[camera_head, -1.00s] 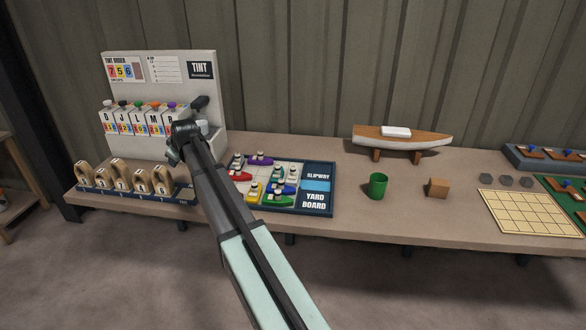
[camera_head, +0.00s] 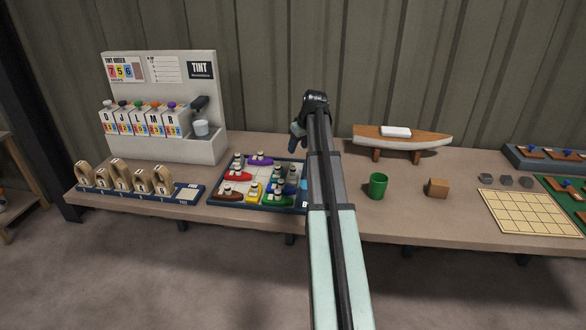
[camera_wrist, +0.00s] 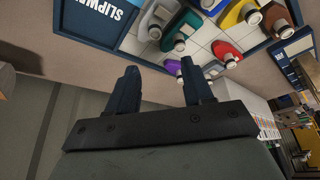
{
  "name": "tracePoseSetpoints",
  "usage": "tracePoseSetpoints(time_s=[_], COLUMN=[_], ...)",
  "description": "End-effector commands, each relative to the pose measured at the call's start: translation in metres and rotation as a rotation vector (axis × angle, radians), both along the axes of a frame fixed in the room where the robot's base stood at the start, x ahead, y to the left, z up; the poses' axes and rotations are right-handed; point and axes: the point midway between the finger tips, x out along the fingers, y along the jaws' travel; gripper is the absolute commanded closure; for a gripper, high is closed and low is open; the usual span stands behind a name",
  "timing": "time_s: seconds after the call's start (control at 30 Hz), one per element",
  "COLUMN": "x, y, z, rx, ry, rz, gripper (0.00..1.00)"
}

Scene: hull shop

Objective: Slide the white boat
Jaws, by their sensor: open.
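The yard board (camera_head: 232,204) lies on the bench in the head view, with several small coloured boats close together on it. A pale, whitish boat (camera_wrist: 156,20) shows at the top of the wrist view, between the slipway panel (camera_wrist: 113,15) and a green boat (camera_wrist: 182,40). In the head view I cannot tell this boat apart clearly. My gripper (camera_head: 297,140) is raised above the back right of the board, and my arm hides most of the slipway end. In the wrist view the jaws (camera_wrist: 157,70) are apart and empty, and clear of the boats.
A green cup (camera_head: 377,187) and a wooden block (camera_head: 438,188) stand right of my arm. A model boat on a stand (camera_head: 403,140) is behind them. The tint station (camera_head: 158,104) and a rack of numbered wooden pieces (camera_head: 130,190) are at left. Bare bench lies around the cup.

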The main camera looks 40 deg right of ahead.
Motion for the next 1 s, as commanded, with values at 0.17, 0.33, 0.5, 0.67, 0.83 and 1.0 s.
tracePoseSetpoints(time_s=[0.17,0.33,0.5,0.67,0.83,1.0], x=[-0.007,0.000,0.012,0.023,0.033,0.041], y=[-0.009,-0.008,-0.008,-0.008,-0.008,-0.008], z=[-0.003,-0.020,-0.046,-0.072,-0.097,-0.116], rx=[0.011,0.010,0.010,0.010,0.009,0.009], ry=[0.008,0.009,0.010,0.010,0.009,0.009], rz=[-0.013,-0.012,-0.011,-0.011,-0.011,-0.011], gripper=[0.49,0.49,0.49,0.49,0.49,0.49])
